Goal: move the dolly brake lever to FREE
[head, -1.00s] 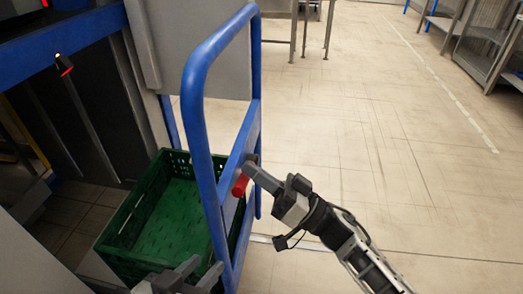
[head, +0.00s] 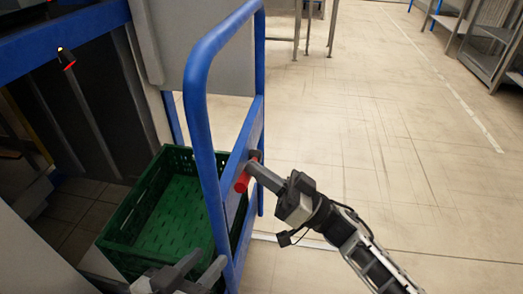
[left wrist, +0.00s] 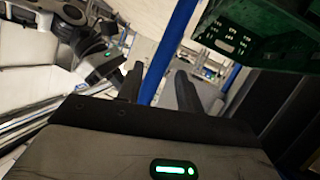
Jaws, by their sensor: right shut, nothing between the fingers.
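The blue dolly handle frame (head: 197,110) stands upright in the middle of the head view. The red brake lever (head: 242,183) is on its crossbar and points toward me, slightly down. My right gripper (head: 253,168) is shut, with its fingertips right at the lever's right side; I cannot tell whether they touch. The lever's markings are not readable. My left gripper (head: 204,268) is low in the head view, near the frame's lower left post. Its fingers are apart and empty in the left wrist view (left wrist: 158,85), with a blue post showing beyond the gap.
A green crate (head: 118,228) sits behind the handle frame, to its left; it also shows in the left wrist view (left wrist: 225,38). A blue-edged conveyor structure (head: 90,32) stands at the upper left. The floor to the right (head: 390,150) is clear.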

